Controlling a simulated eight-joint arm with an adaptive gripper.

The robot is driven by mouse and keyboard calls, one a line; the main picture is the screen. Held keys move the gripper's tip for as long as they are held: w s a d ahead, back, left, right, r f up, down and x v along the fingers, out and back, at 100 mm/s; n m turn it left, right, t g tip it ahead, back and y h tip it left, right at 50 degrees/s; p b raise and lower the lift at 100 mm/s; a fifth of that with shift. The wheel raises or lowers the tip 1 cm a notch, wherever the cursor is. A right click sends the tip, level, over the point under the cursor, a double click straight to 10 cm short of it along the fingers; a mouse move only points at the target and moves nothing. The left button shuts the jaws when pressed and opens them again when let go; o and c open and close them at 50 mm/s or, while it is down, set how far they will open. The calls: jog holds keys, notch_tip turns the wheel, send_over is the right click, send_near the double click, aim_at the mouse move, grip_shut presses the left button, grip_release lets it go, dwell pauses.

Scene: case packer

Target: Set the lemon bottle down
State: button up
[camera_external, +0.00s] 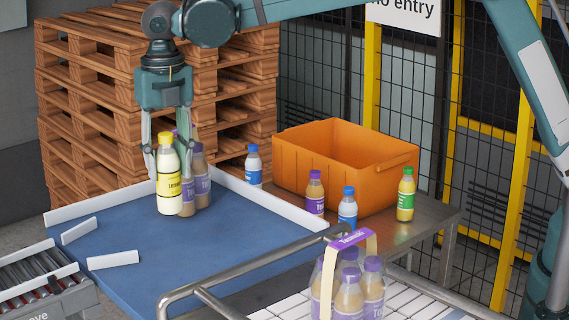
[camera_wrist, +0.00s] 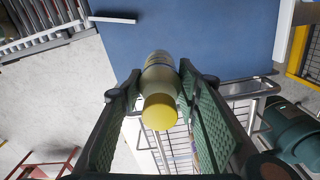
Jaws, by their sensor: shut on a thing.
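The lemon bottle (camera_external: 168,184) is pale with a yellow label and a yellow cap. My gripper (camera_external: 168,152) is shut on it from above, a finger on each side near the cap. It appears upright over the blue table (camera_external: 205,252); I cannot tell whether its base touches. Two purple-capped bottles (camera_external: 202,183) stand close behind and to its right, partly hidden by it and a finger. In the wrist view the lemon bottle (camera_wrist: 160,76) sits between the green finger pads, yellow cap nearest the camera.
Low white rails (camera_external: 265,200) edge the blue table, with loose white strips (camera_external: 113,260) at its left. An orange crate (camera_external: 345,165) and several bottles stand on a metal bench. A purple-capped bottle pack (camera_external: 350,290) is in front. Wooden pallets (camera_external: 95,110) rise behind. The table's middle is clear.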

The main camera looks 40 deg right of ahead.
aim_at(170, 209)
notch_tip(170, 209, down, 5)
jog(key=shift+w+d+r, duration=0.1)
jog(key=shift+w+r, duration=0.05)
jog(key=shift+r, duration=0.05)
jog(key=shift+f, duration=0.1)
jog(key=shift+f+p, duration=0.45)
jog(key=shift+f, duration=2.4)
jog(key=shift+f+p, duration=0.35)
jog(key=shift+f, duration=1.7)
jog(key=shift+f, duration=0.15)
jog(key=o, duration=1.1)
jog(key=shift+c, duration=0.2)
